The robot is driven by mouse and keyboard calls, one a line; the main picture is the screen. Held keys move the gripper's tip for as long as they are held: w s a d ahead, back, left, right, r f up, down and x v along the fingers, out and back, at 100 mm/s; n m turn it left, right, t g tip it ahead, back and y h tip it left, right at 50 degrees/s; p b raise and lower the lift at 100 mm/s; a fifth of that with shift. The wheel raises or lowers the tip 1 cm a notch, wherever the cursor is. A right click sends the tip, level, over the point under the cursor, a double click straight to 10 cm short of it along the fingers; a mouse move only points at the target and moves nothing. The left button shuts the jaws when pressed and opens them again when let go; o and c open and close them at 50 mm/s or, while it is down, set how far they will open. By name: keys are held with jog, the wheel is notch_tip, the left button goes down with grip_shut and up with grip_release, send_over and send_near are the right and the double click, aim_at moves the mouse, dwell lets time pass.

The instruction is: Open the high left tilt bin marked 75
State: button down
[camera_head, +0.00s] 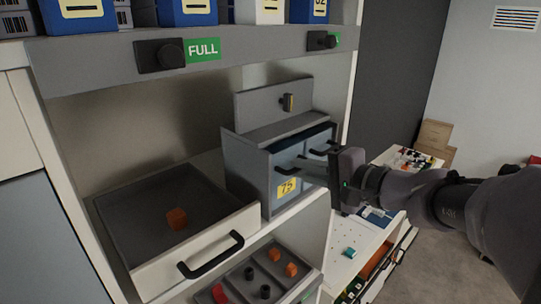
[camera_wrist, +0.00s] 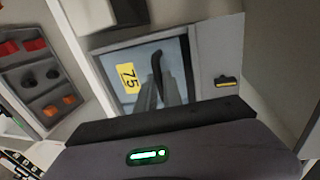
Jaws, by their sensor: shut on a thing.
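The tilt bin marked 75 (camera_head: 284,201) has a blue-grey front with a yellow label and sits in the left half of a small grey housing on the shelf. Its front and yellow label also show in the wrist view (camera_wrist: 128,78). My gripper (camera_head: 302,168) reaches in from the right and is shut on the bin's black bar handle (camera_wrist: 157,68). The fingers partly hide the handle and the right part of the front. The bin looks closed or nearly so; I cannot tell exactly.
A second bin with a black handle (camera_head: 322,149) is right beside it, partly behind my gripper. A sectioned tray (camera_head: 238,288) lies below.

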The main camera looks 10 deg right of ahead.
jog(key=f+b, duration=0.1)
jog(key=b, duration=0.1)
jog(key=shift+s+d+b, duration=0.1)
jog(key=shift+b, duration=0.3)
jog(key=s+d+f+t+y+b, duration=0.3)
jog(key=s+f+t+y+b, duration=0.1)
jog(key=b, duration=2.7)
jog(key=shift+s+d+f+t+b, duration=0.35)
jog(key=shift+s+f+t, duration=0.4)
jog(key=shift+t, duration=0.25)
